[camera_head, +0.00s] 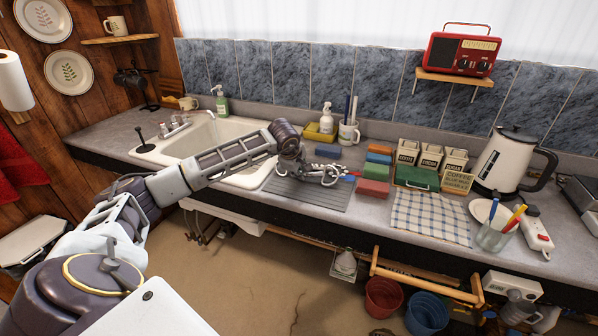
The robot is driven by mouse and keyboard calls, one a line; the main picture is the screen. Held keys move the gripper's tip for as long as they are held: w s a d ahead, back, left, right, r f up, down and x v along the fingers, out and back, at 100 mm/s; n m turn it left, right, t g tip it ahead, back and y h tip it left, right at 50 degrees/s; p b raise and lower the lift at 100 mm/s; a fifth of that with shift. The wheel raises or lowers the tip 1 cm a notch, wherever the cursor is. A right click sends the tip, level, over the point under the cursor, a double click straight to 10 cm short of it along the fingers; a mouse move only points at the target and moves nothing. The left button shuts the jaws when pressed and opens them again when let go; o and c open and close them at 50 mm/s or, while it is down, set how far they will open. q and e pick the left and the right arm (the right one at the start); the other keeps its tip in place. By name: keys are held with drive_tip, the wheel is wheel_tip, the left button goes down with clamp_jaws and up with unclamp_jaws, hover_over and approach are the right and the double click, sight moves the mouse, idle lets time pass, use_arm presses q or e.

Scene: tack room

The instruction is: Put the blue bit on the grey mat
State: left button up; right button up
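The grey mat (302,195) is a ribbed sheet on the counter, right of the sink. My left gripper (322,171) is low over the mat's back right part. Silvery metal rings and bars show around its fingers, and I cannot separate them clearly from the fingers. A small blue piece (350,179) with a red spot beside it shows at the mat's right edge, just right of the fingers. It may be part of the blue bit, but it is too small to tell. Whether the fingers are closed on anything is unclear. My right gripper is not in view.
A blue block (328,151) lies behind the mat. Coloured blocks, including a red one (372,188), stand right of it, beside a green box (416,178). The sink (215,135) lies left. A checked cloth (430,217) lies farther right, near a kettle (505,160).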

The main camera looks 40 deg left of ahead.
use_arm(q)
drive_tip(key=o, duration=0.4)
drive_tip(key=shift+r, duration=0.15)
drive_tip(key=shift+s+r, duration=0.35)
drive_tip(key=shift+r, duration=0.25)
drive_tip(key=v, duration=0.4)
drive_tip(key=shift+s+d+r+b, duration=0.1)
drive_tip(key=shift+s+r+b, duration=0.1)
drive_tip(key=shift+r+b, duration=0.1)
drive_tip(key=shift+v, duration=3)
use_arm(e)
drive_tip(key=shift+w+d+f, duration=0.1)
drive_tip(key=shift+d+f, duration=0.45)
use_arm(q)
drive_tip(key=shift+f, duration=0.1)
